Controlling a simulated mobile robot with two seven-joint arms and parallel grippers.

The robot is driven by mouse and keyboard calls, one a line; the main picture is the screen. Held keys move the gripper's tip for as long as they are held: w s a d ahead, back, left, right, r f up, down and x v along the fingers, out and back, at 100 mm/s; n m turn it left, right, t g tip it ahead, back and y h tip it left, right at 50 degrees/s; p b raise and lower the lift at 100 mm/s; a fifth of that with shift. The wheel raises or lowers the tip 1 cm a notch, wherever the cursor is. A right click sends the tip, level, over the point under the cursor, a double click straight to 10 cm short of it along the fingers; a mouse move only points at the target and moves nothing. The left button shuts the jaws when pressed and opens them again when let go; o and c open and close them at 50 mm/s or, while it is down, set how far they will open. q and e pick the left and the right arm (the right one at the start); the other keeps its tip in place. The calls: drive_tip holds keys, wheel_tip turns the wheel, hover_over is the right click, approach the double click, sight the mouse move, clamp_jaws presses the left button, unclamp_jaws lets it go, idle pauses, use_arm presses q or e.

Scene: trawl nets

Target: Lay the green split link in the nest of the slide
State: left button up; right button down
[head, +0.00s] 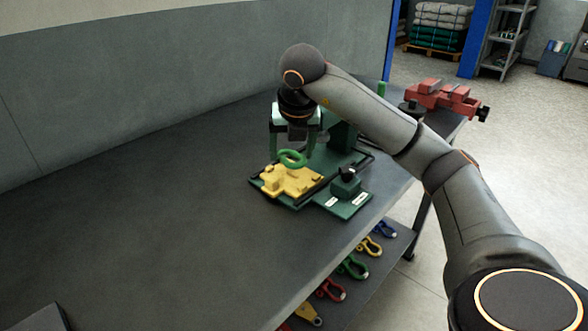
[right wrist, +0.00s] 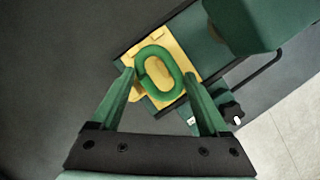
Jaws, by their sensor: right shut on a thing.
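The green split link (head: 292,158) is an oval ring held between the fingers of my right gripper (head: 294,151). In the right wrist view the link (right wrist: 158,77) lies between the two green fingers (right wrist: 158,76), over the yellow slide. The yellow slide (head: 298,184) sits on the green base of a bench fixture, with raised blocks on it. It also shows in the right wrist view (right wrist: 133,54), partly covered by the link. The nest is not clearly made out beneath the link. I cannot tell the exact gap between link and slide. My left gripper is not in view.
The fixture's green base (head: 333,208) carries a block with a black knob (head: 348,172) and a green column behind. A red vise (head: 440,98) stands at the bench's far end. Colored shackles (head: 352,267) lie on a lower shelf. The dark bench top (head: 150,220) is clear to the left.

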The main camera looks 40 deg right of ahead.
sight(293, 172)
drive_tip(key=shift+w+d+f, duration=0.1)
drive_tip(key=shift+d+f, duration=0.3)
drive_tip(key=shift+f, duration=0.1)
wheel_tip(293, 172, down, 3)
drive_tip(key=shift+d+f+b, duration=0.1)
drive_tip(key=shift+b, duration=0.3)
unclamp_jaws()
